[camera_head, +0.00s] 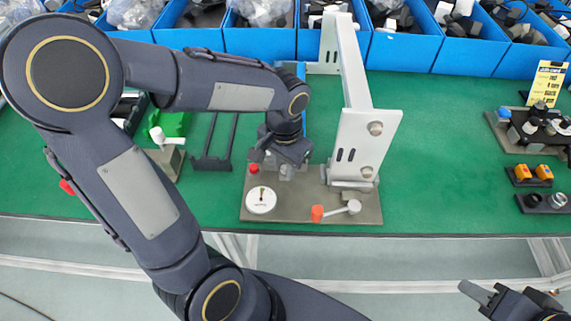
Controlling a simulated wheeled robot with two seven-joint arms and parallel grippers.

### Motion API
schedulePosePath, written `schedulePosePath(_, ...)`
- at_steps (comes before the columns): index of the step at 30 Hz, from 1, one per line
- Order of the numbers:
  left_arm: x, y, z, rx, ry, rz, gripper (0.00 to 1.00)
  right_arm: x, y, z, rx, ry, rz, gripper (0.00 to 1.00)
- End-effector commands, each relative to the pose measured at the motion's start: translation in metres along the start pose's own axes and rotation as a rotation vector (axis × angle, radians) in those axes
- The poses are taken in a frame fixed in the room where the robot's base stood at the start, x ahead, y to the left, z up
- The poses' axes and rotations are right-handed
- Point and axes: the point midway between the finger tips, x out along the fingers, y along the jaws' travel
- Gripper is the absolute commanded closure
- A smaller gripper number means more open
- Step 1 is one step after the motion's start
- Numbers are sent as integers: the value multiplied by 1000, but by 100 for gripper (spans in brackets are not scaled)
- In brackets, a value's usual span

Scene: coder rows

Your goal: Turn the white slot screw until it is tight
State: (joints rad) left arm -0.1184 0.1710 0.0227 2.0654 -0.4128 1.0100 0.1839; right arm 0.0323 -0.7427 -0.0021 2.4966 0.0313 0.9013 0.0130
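My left arm comes in from the left, and my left gripper (283,164) points down over the back of a grey-brown fixture plate (287,214). Its fingertips are close to small grey parts there; I cannot tell whether it touches or grips one. No white slotted screw head can be made out clearly; the gripper and wrist hide part of this area.
A tall white bracket (367,145) stands on the plate right of the gripper. Blue bins (408,53) line the back. Green table (440,190) is clear to the right, before small fixtures (535,128).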

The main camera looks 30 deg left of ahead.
Motion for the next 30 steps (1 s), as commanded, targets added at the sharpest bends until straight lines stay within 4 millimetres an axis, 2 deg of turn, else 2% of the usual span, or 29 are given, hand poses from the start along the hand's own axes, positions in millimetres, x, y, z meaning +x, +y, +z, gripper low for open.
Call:
schedulePosePath(1, -14, -4, -6, -2, 26, -9, 65, -6, -3, -3, 0, 0, 0, 64)
schedulePosePath(3, -20, -4, -6, -1, 27, -9, 65, -11, -5, -6, 0, 0, 0, 64)
schedulePosePath(15, -50, -2, -4, 0, 19, -6, 65, -33, -15, -17, 0, 0, 0, 64)
schedulePosePath(30, -50, -1, -3, -1, 13, -4, 65, -33, -15, -16, 0, 0, 0, 64)
